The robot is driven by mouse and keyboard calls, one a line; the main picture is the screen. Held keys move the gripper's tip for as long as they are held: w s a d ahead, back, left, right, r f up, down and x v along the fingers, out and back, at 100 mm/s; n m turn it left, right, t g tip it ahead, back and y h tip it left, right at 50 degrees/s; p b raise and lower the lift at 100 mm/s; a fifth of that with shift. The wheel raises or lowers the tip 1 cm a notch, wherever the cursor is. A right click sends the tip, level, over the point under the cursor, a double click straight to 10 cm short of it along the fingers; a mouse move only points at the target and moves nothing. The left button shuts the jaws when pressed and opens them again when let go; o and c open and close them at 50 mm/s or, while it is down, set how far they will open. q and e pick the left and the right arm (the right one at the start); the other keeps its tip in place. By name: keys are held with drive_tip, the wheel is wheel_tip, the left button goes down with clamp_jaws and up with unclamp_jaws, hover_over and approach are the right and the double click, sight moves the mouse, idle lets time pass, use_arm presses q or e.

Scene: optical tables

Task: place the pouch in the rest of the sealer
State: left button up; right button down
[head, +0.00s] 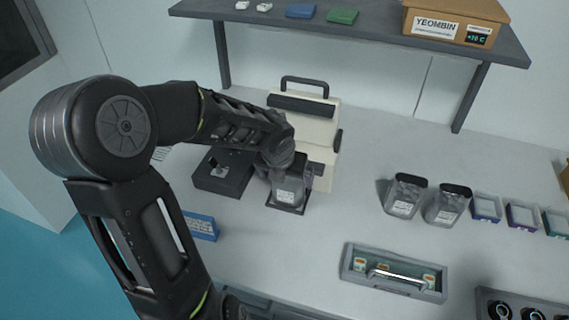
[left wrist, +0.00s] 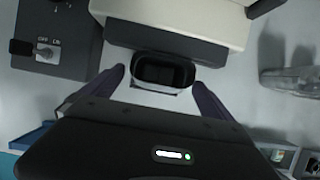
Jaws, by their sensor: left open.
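The cream sealer (head: 305,115), with a black handle on top, stands on the table at the back; part of it shows in the left wrist view (left wrist: 190,20). A grey, labelled pouch (head: 289,192) stands upright at its front, over the dark rest (head: 299,211). From above, the pouch (left wrist: 160,88) shows a dark rectangular top in the left wrist view. My left gripper (left wrist: 158,92) is open, its fingers apart on either side of the pouch. The arm partly hides the pouch and sealer in the head view. My right gripper is not in view.
A dark control box (head: 222,172) stands left of the sealer, with a blue sign (head: 200,226) in front. Two similar pouches (head: 405,195) (head: 447,204) stand to the right. A grey tray (head: 396,273) lies nearer. A shelf (head: 365,32) overhangs the back.

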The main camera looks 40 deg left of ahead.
use_arm(q)
drive_tip(key=p+v, duration=0.1)
drive_tip(key=v, duration=0.4)
idle(0.6)
